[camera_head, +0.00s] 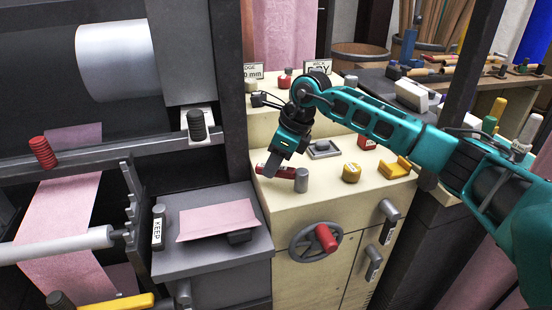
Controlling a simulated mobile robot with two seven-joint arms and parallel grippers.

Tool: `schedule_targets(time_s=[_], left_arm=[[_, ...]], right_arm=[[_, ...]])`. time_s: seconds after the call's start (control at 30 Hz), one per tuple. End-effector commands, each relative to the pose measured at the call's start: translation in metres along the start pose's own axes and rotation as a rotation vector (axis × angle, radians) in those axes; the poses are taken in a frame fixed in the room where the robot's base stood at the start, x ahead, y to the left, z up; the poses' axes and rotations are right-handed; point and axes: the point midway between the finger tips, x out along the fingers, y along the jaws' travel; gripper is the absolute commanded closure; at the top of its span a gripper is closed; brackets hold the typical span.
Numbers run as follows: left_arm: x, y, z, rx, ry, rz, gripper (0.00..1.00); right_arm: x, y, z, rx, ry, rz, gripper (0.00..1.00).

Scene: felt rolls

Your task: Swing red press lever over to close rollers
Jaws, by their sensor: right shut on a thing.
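My right gripper (273,164) reaches down from the right over the cream cabinet top. It is shut on a red bar (288,172), which looks like the red press lever. The bar lies low over the front left of the cabinet top, with a grey cylinder (301,181) at its right end. My fingers hide part of the bar. A large pale roller (117,60) is at the upper left and a white roller (55,246) at the lower left. My left gripper is not in view.
A handwheel with a red grip (326,238) is on the cabinet front. A yellow knob (351,173) and a yellow block (390,168) stand on the cabinet top. Pink felt (217,219) lies on a grey stand to the left. A dark post rises at the right.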

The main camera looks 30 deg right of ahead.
Motion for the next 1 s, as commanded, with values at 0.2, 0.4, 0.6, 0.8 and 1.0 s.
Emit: schedule_targets(time_s=[0.2,0.4,0.6,0.8,1.0], left_arm=[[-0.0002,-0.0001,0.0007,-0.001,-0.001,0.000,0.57],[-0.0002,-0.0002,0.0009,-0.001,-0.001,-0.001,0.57],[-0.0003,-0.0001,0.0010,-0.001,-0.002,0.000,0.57],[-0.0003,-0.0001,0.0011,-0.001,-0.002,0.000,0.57],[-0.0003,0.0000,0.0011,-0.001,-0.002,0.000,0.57]], right_arm=[[-0.0010,0.0057,0.0007,-0.086,-0.002,0.033,1.00],[-0.0011,0.0081,0.0005,-0.119,-0.002,0.047,1.00],[-0.0011,0.0086,0.0004,-0.126,-0.002,0.050,1.00],[-0.0011,0.0085,0.0004,-0.125,-0.002,0.049,1.00],[-0.0008,0.0085,0.0002,-0.124,-0.001,0.049,0.56]])
